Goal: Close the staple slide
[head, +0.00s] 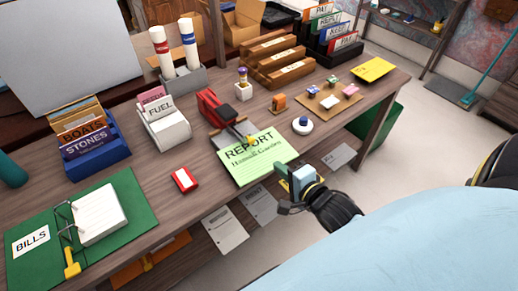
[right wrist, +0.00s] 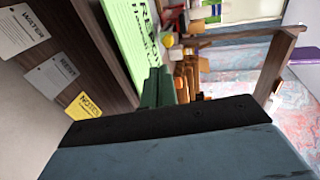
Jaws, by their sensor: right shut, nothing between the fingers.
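The red stapler (head: 214,107) stands on the desk behind the green REPORT sheet (head: 257,162). A grey part reaches from its front toward the sheet, with a small yellow piece (head: 251,140) near the sheet's top edge. I cannot tell clearly how far the staple slide sticks out. My right gripper (head: 284,179) is shut and empty at the desk's front edge, by the sheet's near right corner, apart from the stapler. Its green fingers (right wrist: 159,88) show in the right wrist view, with the green sheet (right wrist: 133,36) beyond them. My left gripper is not in view.
A red-and-white box (head: 185,180) lies left of the sheet. A white round item with a blue top (head: 303,125) and an orange block (head: 278,103) stand right of the stapler. A FUEL card holder (head: 166,125) stands left. Tags hang below the desk's front edge.

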